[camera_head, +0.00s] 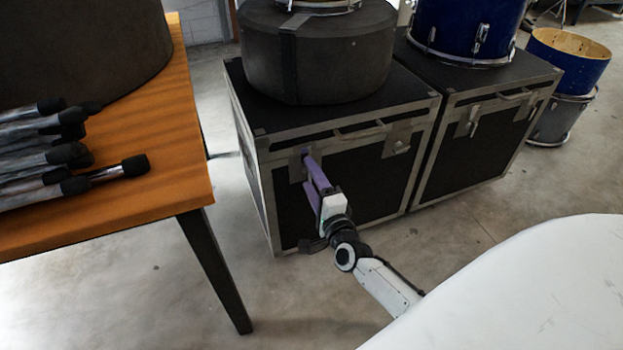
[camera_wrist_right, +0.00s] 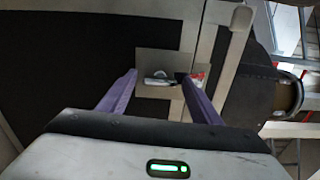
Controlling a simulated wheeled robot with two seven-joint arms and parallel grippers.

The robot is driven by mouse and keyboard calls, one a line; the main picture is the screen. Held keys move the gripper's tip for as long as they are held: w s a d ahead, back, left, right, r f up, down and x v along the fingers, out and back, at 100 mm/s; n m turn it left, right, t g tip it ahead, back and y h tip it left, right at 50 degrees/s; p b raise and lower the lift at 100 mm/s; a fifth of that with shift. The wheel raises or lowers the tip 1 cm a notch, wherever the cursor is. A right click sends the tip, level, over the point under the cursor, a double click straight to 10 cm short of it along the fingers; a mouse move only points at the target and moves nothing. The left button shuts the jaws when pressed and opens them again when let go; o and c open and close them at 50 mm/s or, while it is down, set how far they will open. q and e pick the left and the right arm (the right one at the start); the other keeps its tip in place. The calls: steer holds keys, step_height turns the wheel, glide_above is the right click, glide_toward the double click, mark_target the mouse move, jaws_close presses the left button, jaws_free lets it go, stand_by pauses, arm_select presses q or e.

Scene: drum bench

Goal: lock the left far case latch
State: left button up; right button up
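The left black case (camera_head: 335,180) has silver edging and stands on the floor. Its left latch plate (camera_head: 293,168) is partly hidden behind my right gripper (camera_head: 309,160). Its other latch (camera_head: 397,148) is farther right on the same front, past a handle. My right gripper has purple fingers and points at the left latch. In the right wrist view, my fingers (camera_wrist_right: 160,92) are apart, and the silver latch (camera_wrist_right: 160,80) shows between them, near their tips. I cannot tell whether they touch it or how the latch is set. My left gripper is out of view.
A round black drum case (camera_head: 318,55) sits on the left case. A second black case (camera_head: 470,140) stands close on the right with a blue drum (camera_head: 465,25) on top. A wooden table (camera_head: 150,200) with several rods is at left. Bare floor lies between.

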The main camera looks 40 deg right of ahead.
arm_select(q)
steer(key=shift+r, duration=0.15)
arm_select(e)
steer(key=shift+s, duration=0.15)
steer(key=shift+s+a, duration=0.1)
steer(key=shift+s, duration=0.25)
arm_select(q)
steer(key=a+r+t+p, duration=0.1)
steer(key=p, duration=0.1)
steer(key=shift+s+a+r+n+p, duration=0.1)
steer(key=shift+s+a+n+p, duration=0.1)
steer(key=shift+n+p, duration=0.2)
arm_select(e)
steer(key=v, duration=0.9)
steer(key=shift+s, duration=0.15)
steer(key=shift+a, duration=0.1)
